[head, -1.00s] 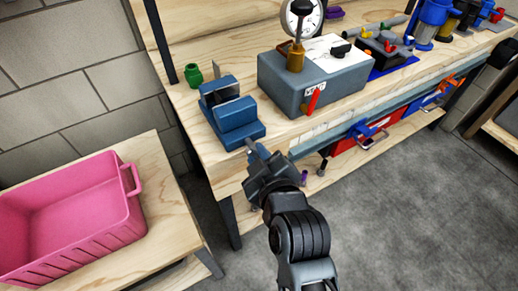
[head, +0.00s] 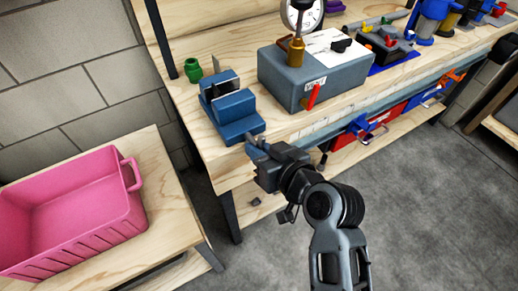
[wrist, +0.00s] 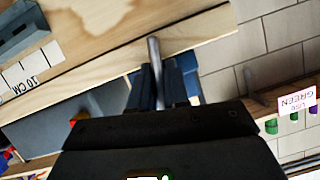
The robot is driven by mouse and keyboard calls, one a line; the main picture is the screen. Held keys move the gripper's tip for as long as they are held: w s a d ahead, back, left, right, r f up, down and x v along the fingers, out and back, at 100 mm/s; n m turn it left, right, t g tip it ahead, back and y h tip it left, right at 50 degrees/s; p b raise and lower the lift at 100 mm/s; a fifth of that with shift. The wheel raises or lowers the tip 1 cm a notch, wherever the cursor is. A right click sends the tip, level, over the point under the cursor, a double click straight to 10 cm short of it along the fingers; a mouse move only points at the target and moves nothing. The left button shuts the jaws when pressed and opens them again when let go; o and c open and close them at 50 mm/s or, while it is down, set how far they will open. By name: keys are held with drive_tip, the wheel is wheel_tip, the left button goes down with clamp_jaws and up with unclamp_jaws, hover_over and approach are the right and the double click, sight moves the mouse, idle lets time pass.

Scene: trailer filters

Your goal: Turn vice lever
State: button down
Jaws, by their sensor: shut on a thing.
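The blue vice (head: 231,112) stands on the left end of the wooden workbench, close to its front edge. Its grey metal lever rod shows in the wrist view (wrist: 154,52) and runs down between my fingers. My gripper (head: 257,144) is at the front of the vice, just off the bench edge, and is shut on the lever. In the wrist view my gripper (wrist: 160,82) has one finger on each side of the rod. The fingers and palm hide the rod's lower part, and the lever is mostly hidden in the head view.
A grey box (head: 315,80) with a red handle (head: 313,96) and a gauge stands right of the vice. A green part (head: 193,69) sits behind the vice. A pink crate (head: 75,215) is on a lower table at left. Open floor lies right of my arm.

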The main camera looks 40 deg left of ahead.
drive_tip(key=shift+f+m, duration=0.1)
drive_tip(key=shift+m, duration=0.2)
idle(0.4)
drive_tip(key=c, duration=1.2)
unclamp_jaws()
drive_tip(key=shift+d, duration=0.1)
drive_tip(key=v, duration=0.7)
drive_tip(key=shift+d+r, duration=0.2)
drive_tip(key=shift+d, duration=0.1)
